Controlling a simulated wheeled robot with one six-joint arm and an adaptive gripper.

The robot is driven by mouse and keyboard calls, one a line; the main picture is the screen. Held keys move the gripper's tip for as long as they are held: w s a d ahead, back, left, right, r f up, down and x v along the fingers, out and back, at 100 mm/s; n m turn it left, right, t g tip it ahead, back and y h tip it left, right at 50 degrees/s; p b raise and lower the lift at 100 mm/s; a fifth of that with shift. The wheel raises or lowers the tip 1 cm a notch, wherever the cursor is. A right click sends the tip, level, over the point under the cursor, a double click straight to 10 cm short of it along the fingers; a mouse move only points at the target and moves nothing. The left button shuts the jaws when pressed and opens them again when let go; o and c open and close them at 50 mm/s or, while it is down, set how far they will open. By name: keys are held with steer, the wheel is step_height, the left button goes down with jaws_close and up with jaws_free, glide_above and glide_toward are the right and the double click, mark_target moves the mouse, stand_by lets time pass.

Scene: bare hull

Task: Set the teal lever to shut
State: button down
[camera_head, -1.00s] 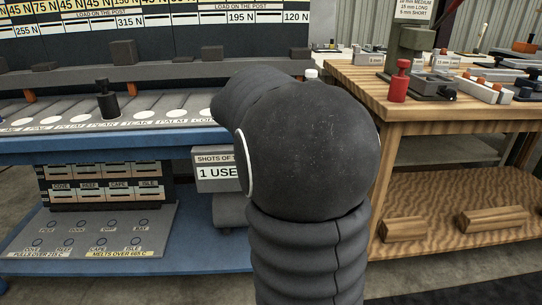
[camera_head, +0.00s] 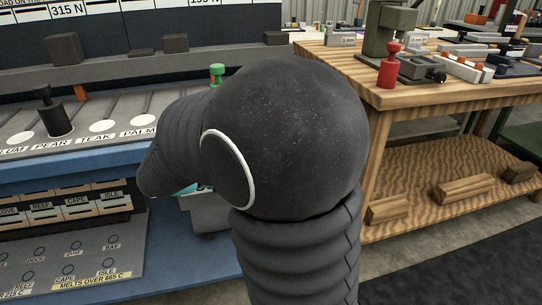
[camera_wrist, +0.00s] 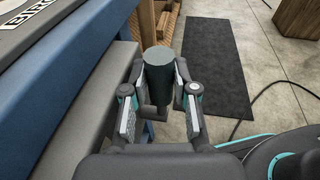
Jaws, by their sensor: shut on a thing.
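In the head view my own arm hides the lever and most of the gripper.
A blue bench (camera_head: 95,162) with a grey slotted top and a black post (camera_head: 54,118) is at left. A grey box (camera_head: 205,212) shows below my arm. A wooden bench (camera_head: 345,72) with a red piece (camera_head: 389,68) is at right. A dark mat (camera_wrist: 215,65) lies on the floor.

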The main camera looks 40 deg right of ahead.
steer(key=shift+a+f, duration=0.1)
steer(key=shift+a, duration=0.05)
stand_by(0.3)
steer(key=c, duration=0.9)
jaws_free()
steer(key=shift+w+a, duration=0.1)
steer(key=shift+a, duration=0.05)
steer(key=v, duration=0.7)
steer(key=shift+a, duration=0.4)
